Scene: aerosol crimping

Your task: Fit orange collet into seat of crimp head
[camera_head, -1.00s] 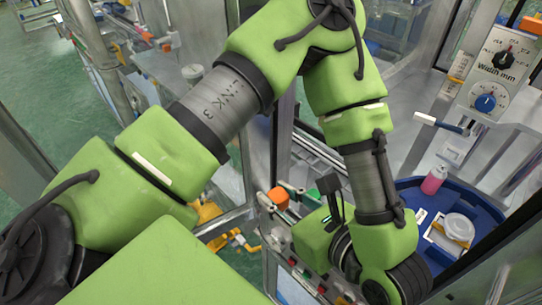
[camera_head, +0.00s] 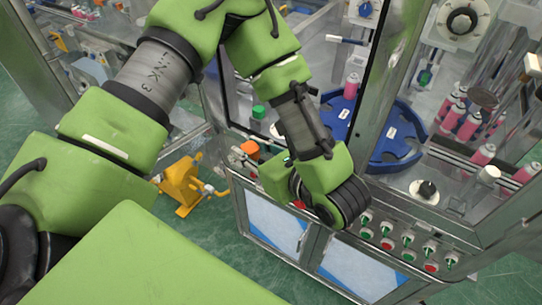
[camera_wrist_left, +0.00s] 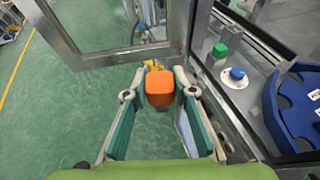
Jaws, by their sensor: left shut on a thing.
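The orange collet (camera_wrist_left: 159,88) sits between the fingertips of my left gripper (camera_wrist_left: 158,85) in the left wrist view. The gripper is shut on it, with one teal-lined finger on each side. In the head view the orange collet (camera_head: 249,147) shows small at the machine's front left corner, beyond my left wrist, which hides most of the gripper (camera_head: 256,155). I cannot clearly pick out the crimp head or its seat in either view. My right gripper is not in view.
A blue star-shaped wheel (camera_head: 395,152) lies inside the machine; it also shows in the left wrist view (camera_wrist_left: 290,112). Pink cans (camera_head: 470,125) stand at the right. A glass door frame (camera_wrist_left: 115,50) and a post border the opening. A button panel (camera_head: 410,245) runs along the front.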

